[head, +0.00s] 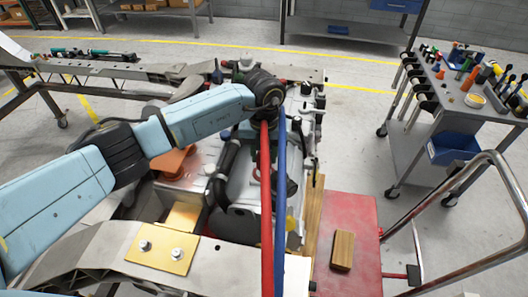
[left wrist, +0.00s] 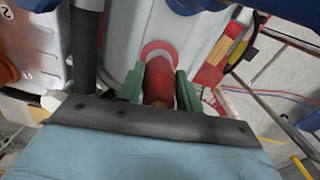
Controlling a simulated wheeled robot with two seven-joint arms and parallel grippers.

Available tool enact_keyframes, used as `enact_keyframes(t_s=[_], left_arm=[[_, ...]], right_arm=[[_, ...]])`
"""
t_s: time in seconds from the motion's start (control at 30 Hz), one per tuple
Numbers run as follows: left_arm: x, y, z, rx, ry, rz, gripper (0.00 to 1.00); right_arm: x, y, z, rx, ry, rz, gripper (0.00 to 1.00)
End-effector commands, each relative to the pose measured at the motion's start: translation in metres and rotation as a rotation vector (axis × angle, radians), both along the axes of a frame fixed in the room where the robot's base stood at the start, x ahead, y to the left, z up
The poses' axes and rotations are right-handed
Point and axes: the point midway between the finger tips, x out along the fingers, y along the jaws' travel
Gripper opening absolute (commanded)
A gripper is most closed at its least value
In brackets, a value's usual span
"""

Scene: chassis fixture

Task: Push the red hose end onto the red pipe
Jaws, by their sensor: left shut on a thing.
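In the left wrist view the green fingers of my left gripper (left wrist: 159,80) are shut on the red hose end (left wrist: 158,84). The hose end points at a pale red ring (left wrist: 157,47) on a white housing. The red pipe itself cannot be made out apart from the hose end, and I cannot tell whether the two touch. In the head view the red hose (head: 266,200) hangs from under my left wrist toward the front, and the wrist hides the fingers there. My right gripper is not in view.
A blue hose (head: 281,190) runs close along the right side of the red one. A dark bent pipe (head: 224,170) stands to the left. A red cart top (head: 350,215) with a wooden block (head: 342,250) lies at the right. A tool cart (head: 445,95) stands farther right.

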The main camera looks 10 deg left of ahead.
Motion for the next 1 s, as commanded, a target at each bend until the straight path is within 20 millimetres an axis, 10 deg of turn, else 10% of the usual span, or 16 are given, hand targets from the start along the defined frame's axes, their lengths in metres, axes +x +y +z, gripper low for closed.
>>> enact_keyframes(t_s=[1.0], left_arm=[[0.0, 0.0, -0.018, 0.001, 0.001, 0.0, 0.03]], right_arm=[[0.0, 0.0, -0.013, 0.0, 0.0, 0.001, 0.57]])
